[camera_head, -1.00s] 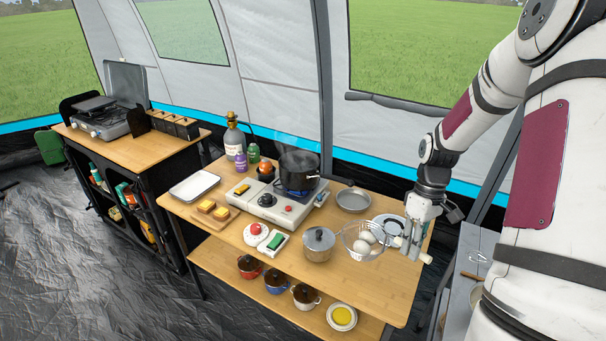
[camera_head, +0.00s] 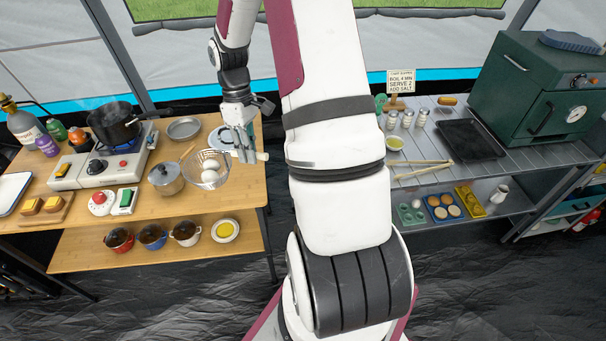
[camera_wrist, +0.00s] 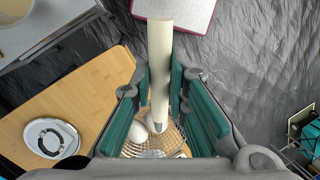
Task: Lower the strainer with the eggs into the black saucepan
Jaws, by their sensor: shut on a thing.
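The wire strainer (camera_head: 209,181) holds white eggs (camera_head: 210,168) and is over the right part of the wooden table, just right of a lidded steel pot. My gripper (camera_head: 246,152) is shut on the strainer's handle. In the wrist view the pale handle (camera_wrist: 160,70) runs between the teal finger pads of my gripper (camera_wrist: 161,95), with the mesh and eggs (camera_wrist: 133,128) below, partly hidden. The black saucepan (camera_head: 115,124) stands on the burner of the white stove (camera_head: 103,164) at the left, apart from the strainer, with its mouth open upward.
The lidded steel pot (camera_head: 165,178) stands between strainer and stove. A shallow grey pan (camera_head: 184,128) and a plate (camera_head: 222,138) lie behind. Bottles (camera_head: 23,124) stand left of the saucepan. A grey counter (camera_head: 440,180) with a green oven (camera_head: 545,95) is at the right.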

